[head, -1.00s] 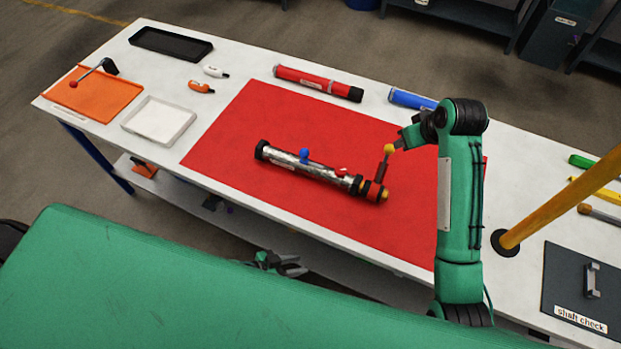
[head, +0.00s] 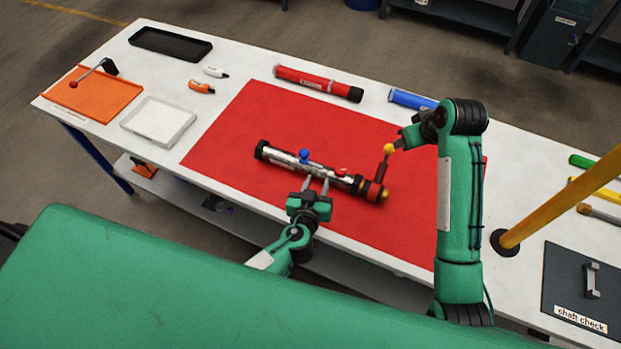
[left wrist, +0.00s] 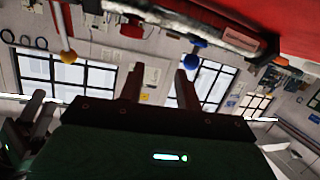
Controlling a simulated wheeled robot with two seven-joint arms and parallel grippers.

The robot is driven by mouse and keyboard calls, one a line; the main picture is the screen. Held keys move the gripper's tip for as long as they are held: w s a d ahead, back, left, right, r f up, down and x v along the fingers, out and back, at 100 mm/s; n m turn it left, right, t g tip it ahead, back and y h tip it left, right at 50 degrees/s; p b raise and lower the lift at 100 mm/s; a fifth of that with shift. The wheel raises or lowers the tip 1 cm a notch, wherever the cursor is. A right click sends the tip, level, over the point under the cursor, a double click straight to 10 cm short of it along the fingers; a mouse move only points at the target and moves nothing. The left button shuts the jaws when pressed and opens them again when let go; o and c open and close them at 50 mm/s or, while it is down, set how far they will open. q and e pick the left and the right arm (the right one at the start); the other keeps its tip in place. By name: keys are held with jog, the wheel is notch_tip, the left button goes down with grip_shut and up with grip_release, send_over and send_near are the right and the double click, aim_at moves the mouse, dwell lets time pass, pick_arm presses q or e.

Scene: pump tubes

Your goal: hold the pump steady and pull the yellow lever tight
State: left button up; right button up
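The pump (head: 322,172) is a silver tube with black and red end parts, lying on the red mat (head: 235,140). It has a blue knob (head: 304,155) on its middle and a lever with a yellow ball (head: 389,148) standing up at its right end. My left gripper (head: 316,184) is open at the near side of the tube, fingertips close to it; contact is unclear. In the left wrist view the pump (left wrist: 225,35) crosses above my parted, empty fingers (left wrist: 158,85). My right gripper (head: 400,143) is beside the yellow ball, its fingers seemingly apart.
A red cylinder (head: 318,83) and a blue one (head: 412,100) lie behind the pump. A white tray (head: 160,121), an orange tray (head: 95,95) and a black tray (head: 171,44) are at the left. A yellow post (head: 550,206) stands at the right.

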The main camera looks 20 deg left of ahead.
aim_at(304, 159)
pick_arm(q)
jog(key=w+a+f+n+g+y, duration=0.1)
jog(key=w+a, duration=0.1)
jog(key=w, duration=0.2)
jog(key=w+a+f+n+g+y, duration=0.1)
jog(key=w+a+y, duration=0.1)
jog(key=w+a, duration=0.1)
jog(key=w+a+f+n+g+y, duration=0.1)
jog(key=w+a+f+y, duration=0.1)
jog(key=w, duration=0.3)
jog(key=shift+a+n, duration=0.2)
jog(key=shift+n, duration=0.1)
jog(key=shift+s, duration=0.1)
